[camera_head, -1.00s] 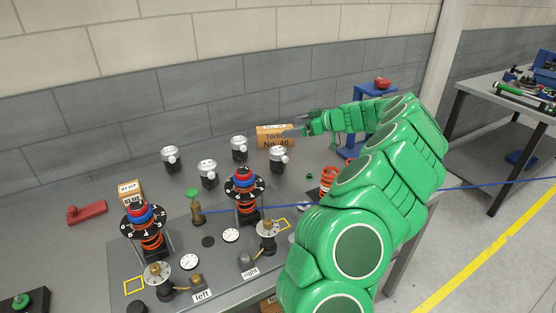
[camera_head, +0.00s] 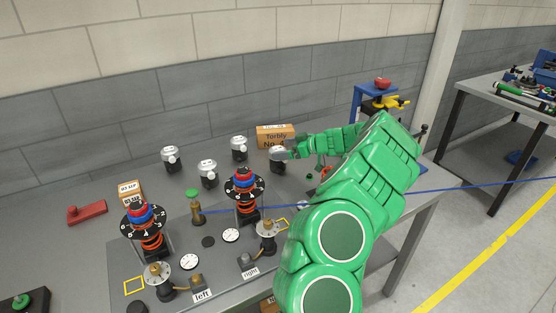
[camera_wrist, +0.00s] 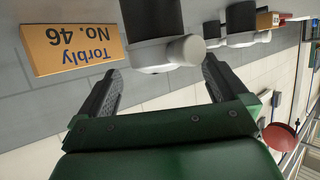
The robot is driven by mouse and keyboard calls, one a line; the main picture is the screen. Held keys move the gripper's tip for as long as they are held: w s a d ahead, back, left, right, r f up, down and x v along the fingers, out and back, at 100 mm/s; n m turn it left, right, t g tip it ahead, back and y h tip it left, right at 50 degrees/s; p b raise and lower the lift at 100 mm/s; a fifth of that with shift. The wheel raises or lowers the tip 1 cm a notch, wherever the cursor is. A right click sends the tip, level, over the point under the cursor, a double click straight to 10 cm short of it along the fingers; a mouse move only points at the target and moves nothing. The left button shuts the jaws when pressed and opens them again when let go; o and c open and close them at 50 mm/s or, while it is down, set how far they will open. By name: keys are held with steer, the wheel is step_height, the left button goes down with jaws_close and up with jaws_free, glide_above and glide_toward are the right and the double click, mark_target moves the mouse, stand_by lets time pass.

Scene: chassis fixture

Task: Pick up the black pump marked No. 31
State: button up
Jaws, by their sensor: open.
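Several small pumps with silver-grey and dark parts stand at the back of the bench: the left one (camera_head: 171,158), the front one (camera_head: 208,173), the middle one (camera_head: 239,148) and the right one (camera_head: 277,159). I cannot read No. 31 on any of them. My gripper (camera_head: 291,153) is at the right pump, partly hiding it. In the wrist view my gripper (camera_wrist: 162,66) is open, and a pump with a black body (camera_wrist: 151,17) and pale grey part (camera_wrist: 168,54) lies ahead of the gap between the fingers. I cannot tell whether they touch.
A cardboard box marked Torbly No. 46 (camera_head: 275,131) stands close behind the right pump; it also shows in the wrist view (camera_wrist: 72,45). Two dial units, the left (camera_head: 143,222) and right (camera_head: 245,190), stand in front. A blue cable (camera_head: 470,187) crosses the scene.

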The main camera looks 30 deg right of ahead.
mark_target(280, 149)
steer(key=shift+x, duration=1.7)
steer(key=shift+c, duration=0.3)
steer(key=c, duration=1.4)
